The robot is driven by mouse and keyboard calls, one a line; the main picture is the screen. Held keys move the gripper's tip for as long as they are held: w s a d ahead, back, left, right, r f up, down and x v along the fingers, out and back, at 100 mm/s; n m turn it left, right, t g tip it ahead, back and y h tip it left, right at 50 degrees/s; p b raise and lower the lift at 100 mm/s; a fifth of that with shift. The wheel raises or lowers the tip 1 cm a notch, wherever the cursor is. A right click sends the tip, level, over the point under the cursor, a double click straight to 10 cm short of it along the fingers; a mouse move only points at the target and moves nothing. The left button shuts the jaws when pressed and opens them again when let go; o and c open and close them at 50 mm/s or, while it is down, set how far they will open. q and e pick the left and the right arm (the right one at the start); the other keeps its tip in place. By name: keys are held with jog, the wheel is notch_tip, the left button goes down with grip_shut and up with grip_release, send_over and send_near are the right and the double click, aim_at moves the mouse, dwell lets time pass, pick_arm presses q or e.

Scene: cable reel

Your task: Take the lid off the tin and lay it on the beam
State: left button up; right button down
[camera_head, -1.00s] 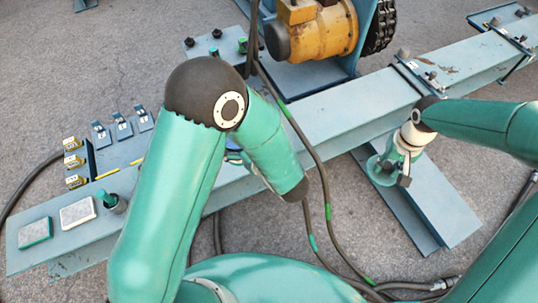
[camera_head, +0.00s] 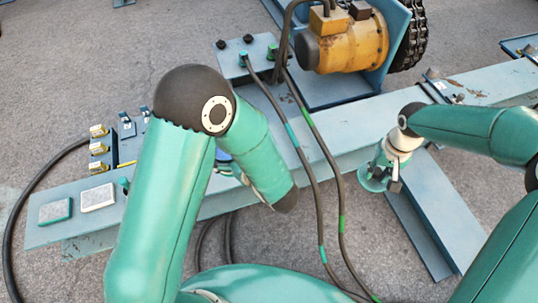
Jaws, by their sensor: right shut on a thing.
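I cannot pick out the tin or its lid with certainty. My right gripper (camera_head: 380,174) is beside the near edge of the blue-grey beam (camera_head: 350,140), right of the middle. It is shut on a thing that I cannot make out. A teal rounded part shows at its tip, and I cannot tell whether that is gripper or held thing. My left gripper is mostly hidden behind my own left arm, so its fingers cannot be read. Two flat rectangular pieces, one green-edged (camera_head: 55,210) and one pale grey (camera_head: 97,197), lie on the beam's left end.
A yellow motor (camera_head: 345,48) stands behind the beam. Dark cables (camera_head: 308,150) hang across the beam's middle. Small yellow-topped blocks (camera_head: 98,148) and blue tagged pieces (camera_head: 127,128) stand at the left. The beam between the cables and my right gripper looks clear.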

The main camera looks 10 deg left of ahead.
jog(key=shift+s, duration=0.1)
